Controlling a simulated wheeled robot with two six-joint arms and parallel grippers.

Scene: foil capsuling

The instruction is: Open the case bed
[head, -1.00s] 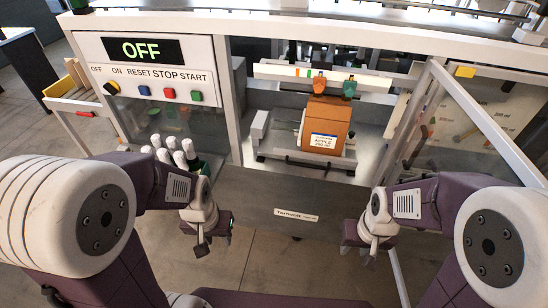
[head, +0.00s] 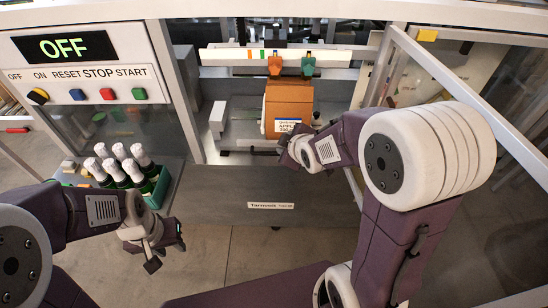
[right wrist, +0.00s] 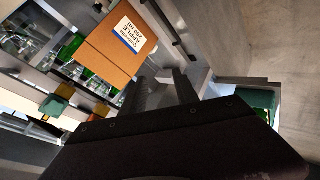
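An orange-brown case (head: 279,101) with a white label reading APPLE stands in the machine bay. The case also shows in the right wrist view (right wrist: 108,45). The case bed (head: 237,128) is the grey metal part around it, partly hidden by the case and my right arm. My right gripper (head: 286,153) is low in front of the case, its fingertips mostly hidden in the head view. In the right wrist view its two dark fingers (right wrist: 168,88) stand apart with nothing clearly held. My left gripper (head: 167,252) is open and empty below the bottles.
Orange (head: 275,66) and green (head: 308,66) handles hang on a white bar above the case. Foil-topped bottles (head: 125,170) stand in a green crate at left. The control panel (head: 75,62) reads OFF. An open glass door frame (head: 465,90) slants along the right.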

